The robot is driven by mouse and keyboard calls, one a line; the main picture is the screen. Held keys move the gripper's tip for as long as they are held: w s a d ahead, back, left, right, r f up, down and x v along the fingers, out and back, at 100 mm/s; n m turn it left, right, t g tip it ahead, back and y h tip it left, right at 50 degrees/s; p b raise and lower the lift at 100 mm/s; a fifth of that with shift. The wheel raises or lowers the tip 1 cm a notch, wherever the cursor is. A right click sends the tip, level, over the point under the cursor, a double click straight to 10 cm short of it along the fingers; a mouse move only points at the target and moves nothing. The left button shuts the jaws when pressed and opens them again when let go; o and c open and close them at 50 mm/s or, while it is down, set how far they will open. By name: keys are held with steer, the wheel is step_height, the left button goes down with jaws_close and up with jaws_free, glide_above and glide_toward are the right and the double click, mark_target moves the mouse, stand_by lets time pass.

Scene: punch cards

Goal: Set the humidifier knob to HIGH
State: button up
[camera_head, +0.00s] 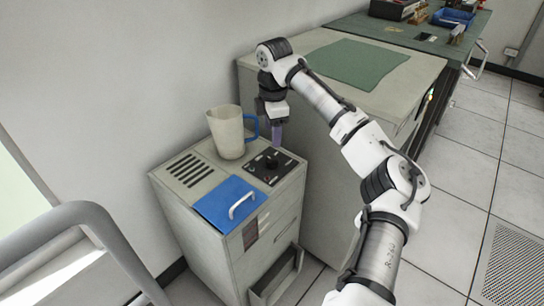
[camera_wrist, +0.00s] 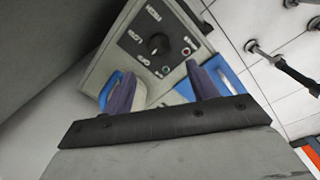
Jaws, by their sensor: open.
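The humidifier is a beige cabinet (camera_head: 222,250) with a black control panel (camera_head: 262,175) on its top. A round black knob (camera_head: 271,162) stands on the panel and also shows in the wrist view (camera_wrist: 158,45). White labels surround it; the one at the top of the wrist view seems to read HIGH. My gripper (camera_head: 277,136) is above the panel's back right edge, pointing down. In the wrist view its purple fingers (camera_wrist: 163,86) are apart, with nothing between them, and the knob is beyond the tips.
A cream jug (camera_head: 228,134) with a blue handle stands behind the panel, close to my gripper. A blue lid (camera_head: 228,203) with a pale handle and a slotted vent (camera_head: 188,170) share the cabinet top. A low drawer (camera_head: 277,280) is open. A counter (camera_head: 405,80) stands on the right.

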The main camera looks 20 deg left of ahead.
mark_target(271, 160)
steer(key=f, duration=1)
steer(key=shift+w+a+f, duration=0.25)
steer(key=shift+a, duration=0.05)
steer(key=c, duration=1)
